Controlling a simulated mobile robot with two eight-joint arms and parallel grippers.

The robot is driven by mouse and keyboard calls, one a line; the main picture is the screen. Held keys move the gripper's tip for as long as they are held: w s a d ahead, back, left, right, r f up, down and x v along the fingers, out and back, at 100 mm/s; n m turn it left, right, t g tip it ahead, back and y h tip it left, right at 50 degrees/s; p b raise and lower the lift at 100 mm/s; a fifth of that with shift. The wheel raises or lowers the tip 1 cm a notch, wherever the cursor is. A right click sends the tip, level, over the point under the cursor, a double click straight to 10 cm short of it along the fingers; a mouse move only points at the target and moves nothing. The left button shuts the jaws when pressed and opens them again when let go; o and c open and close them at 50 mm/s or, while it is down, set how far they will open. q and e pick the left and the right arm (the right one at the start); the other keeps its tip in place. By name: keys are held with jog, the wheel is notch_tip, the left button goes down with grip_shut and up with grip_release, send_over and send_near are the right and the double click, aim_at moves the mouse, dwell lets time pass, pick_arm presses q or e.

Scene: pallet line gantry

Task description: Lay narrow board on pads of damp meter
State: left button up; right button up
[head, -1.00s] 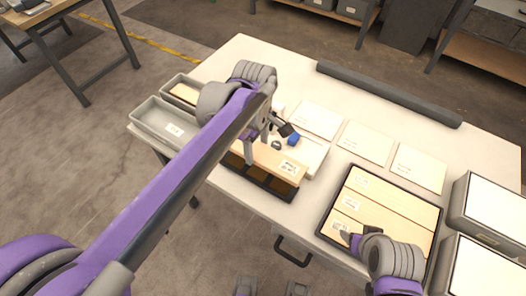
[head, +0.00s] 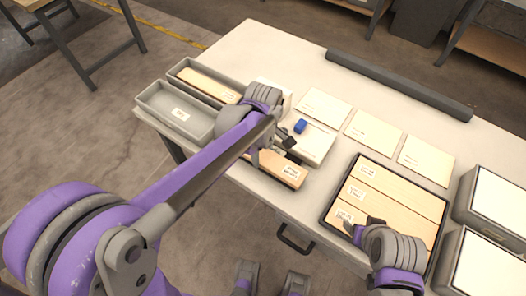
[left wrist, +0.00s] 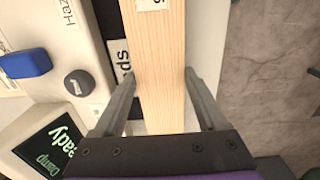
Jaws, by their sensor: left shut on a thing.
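My left gripper (head: 268,152) is shut on the narrow board (head: 279,169), a pale wooden strip with a white label. The board also shows in the left wrist view (left wrist: 158,75), between both fingers (left wrist: 158,95). It is over the dark pads (left wrist: 106,22) of the damp meter (head: 318,146), covering most of them; I cannot tell if it touches them.
A black-rimmed tray (head: 326,212) holds several boards. Pale cards (head: 373,135) lie behind the tray. Grey boxes (head: 493,200) stand at the right. A dark bar (head: 400,83) lies along the back.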

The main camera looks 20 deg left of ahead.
aim_at(263, 155)
pick_arm(q)
jog(key=o, duration=1.1)
jog(key=shift+f, duration=0.2)
jog(key=shift+c, duration=0.2)
pick_arm(e)
jog(key=shift+f, duration=0.15)
pick_arm(q)
jog(key=o, duration=0.4)
jog(key=shift+r, duration=0.55)
pick_arm(e)
jog(key=shift+r, duration=0.25)
pick_arm(q)
notch_tip(263, 155, up, 11)
jog(key=p, duration=0.1)
pick_arm(e)
jog(key=shift+w+r, duration=0.15)
jog(key=shift+r, duration=0.5)
pick_arm(q)
jog(key=s+a+f+m+t, duration=0.1)
jog(key=s+a+f+m, duration=0.1)
jog(key=s+f+m, duration=0.1)
jog(key=s+a+f+m+t, duration=0.2)
jog(key=s+f+m, duration=0.1)
jog(key=s+m, duration=0.3)
jog(key=s+a+f+m+t, duration=0.2)
jog(key=s+f+m, duration=0.1)
jog(key=s+m, duration=0.2)
jog(key=shift+s+a+f, duration=0.2)
jog(key=shift+s+a, duration=0.1)
jog(key=shift+s, duration=0.35)
